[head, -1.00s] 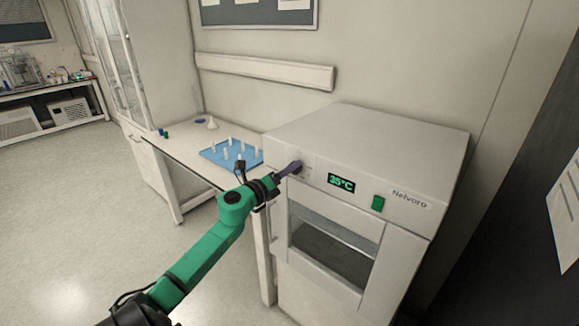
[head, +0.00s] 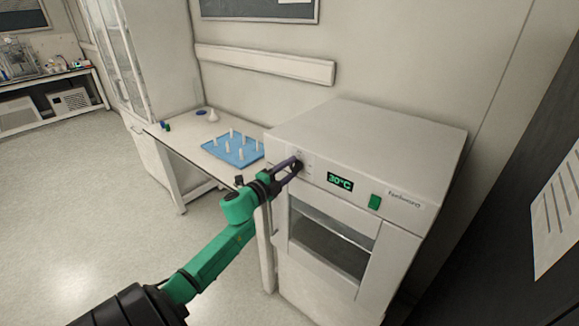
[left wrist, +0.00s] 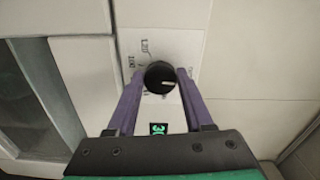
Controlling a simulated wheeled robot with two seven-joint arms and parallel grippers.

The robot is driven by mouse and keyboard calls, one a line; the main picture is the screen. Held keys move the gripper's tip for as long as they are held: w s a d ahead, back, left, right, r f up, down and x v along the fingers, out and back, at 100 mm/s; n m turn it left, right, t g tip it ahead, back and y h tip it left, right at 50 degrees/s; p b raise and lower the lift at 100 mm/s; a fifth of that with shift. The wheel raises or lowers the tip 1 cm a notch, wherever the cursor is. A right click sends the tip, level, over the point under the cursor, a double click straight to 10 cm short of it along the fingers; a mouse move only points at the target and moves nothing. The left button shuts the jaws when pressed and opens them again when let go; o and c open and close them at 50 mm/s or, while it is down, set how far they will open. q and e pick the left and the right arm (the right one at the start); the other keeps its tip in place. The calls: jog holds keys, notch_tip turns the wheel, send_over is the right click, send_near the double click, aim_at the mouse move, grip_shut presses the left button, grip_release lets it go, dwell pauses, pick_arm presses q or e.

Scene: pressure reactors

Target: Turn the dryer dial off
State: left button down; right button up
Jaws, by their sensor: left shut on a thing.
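The dryer (head: 330,190) is a white box with a windowed door. Its green display (head: 340,181) reads 30°C in the head view. The black dial (left wrist: 160,77) shows in the left wrist view with a white pointer line and a printed scale, on which 100 and 120 can be read. My left gripper (head: 297,163) is at the dial on the dryer's upper front left. In the left wrist view its two purple fingers (left wrist: 160,82) lie on either side of the dial and are shut on it. My right gripper is not in view.
A green switch (head: 375,202) is on the dryer's panel, right of the display. A white table (head: 190,150) to the left holds a blue mat (head: 222,153) with several white pegs. A dark panel (head: 500,210) stands close on the right. Open floor lies at left.

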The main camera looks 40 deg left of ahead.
pick_arm(q)
jog(key=shift+f+n, duration=0.2)
jog(key=shift+n, duration=0.3)
jog(key=shift+c, duration=1.5)
grip_release()
jog(key=shift+r, duration=0.1)
jog(key=shift+s, duration=0.1)
